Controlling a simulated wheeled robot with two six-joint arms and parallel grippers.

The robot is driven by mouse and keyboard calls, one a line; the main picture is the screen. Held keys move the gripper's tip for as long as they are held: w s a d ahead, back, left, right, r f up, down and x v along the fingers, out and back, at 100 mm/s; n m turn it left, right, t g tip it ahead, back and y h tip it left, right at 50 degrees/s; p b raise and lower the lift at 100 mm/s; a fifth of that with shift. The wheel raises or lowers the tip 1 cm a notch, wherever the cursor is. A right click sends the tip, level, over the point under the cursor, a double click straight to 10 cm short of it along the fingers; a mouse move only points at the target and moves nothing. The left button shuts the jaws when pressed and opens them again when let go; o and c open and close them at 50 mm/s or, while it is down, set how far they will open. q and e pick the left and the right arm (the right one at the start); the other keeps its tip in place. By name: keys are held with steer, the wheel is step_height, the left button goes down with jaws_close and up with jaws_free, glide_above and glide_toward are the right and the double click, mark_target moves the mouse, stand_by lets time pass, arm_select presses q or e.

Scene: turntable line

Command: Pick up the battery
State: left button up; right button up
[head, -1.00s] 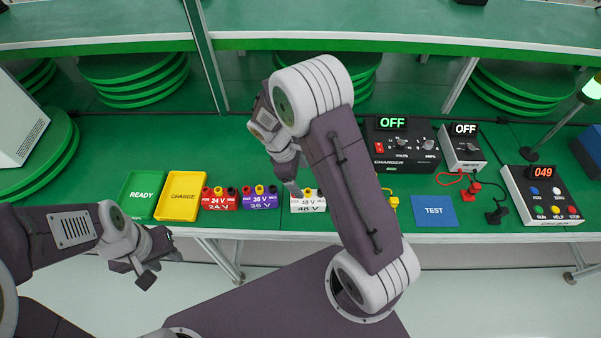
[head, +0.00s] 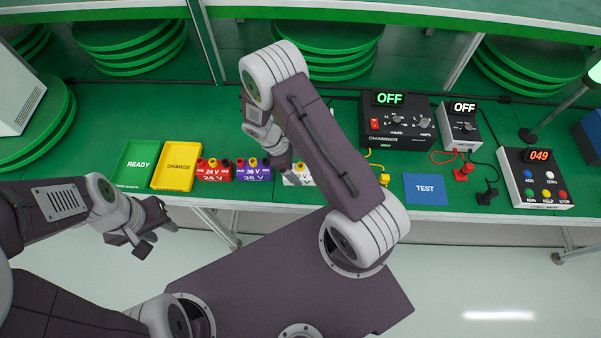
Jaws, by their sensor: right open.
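The three labelled blocks with terminals on the green bench are the red 24 V block (head: 213,173), the purple 36 V block (head: 252,173) and the white 48 V block (head: 298,180). I cannot tell whether one of them is the battery. My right gripper (head: 282,168) is open and points down near the 36 V and 48 V blocks. It partly hides the 48 V block, and I cannot tell if it touches it. My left gripper (head: 150,230) hangs in front of the bench edge, its fingers apart and empty.
A green READY tray (head: 128,176) and a yellow CHARGE tray (head: 166,181) lie at the left. The charger (head: 398,138), meter (head: 462,137), blue TEST pad (head: 425,188), leads and a control box (head: 537,195) stand at the right. My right arm hides part of the bench.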

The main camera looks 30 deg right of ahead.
mark_target(299, 171)
steer(key=x, duration=0.3)
steer(key=shift+a, duration=0.1)
steer(key=shift+d+f, duration=0.25)
steer(key=shift+f, duration=0.2)
steer(key=shift+s+a, duration=0.1)
steer(key=c, duration=0.8)
steer(key=shift+r, duration=0.1)
jaws_close()
steer(key=shift+r, duration=0.35)
steer(key=r, duration=0.3)
steer(key=shift+s+r, duration=0.2)
steer(key=shift+r, duration=0.15)
steer(key=s+r, duration=0.3)
steer(key=s, duration=0.2)
steer(key=s+a+r+b, duration=0.1)
steer(key=s+r, duration=0.2)
steer(key=s, duration=0.3)
steer(key=shift+a+r, duration=0.25)
steer(key=shift+r, duration=0.05)
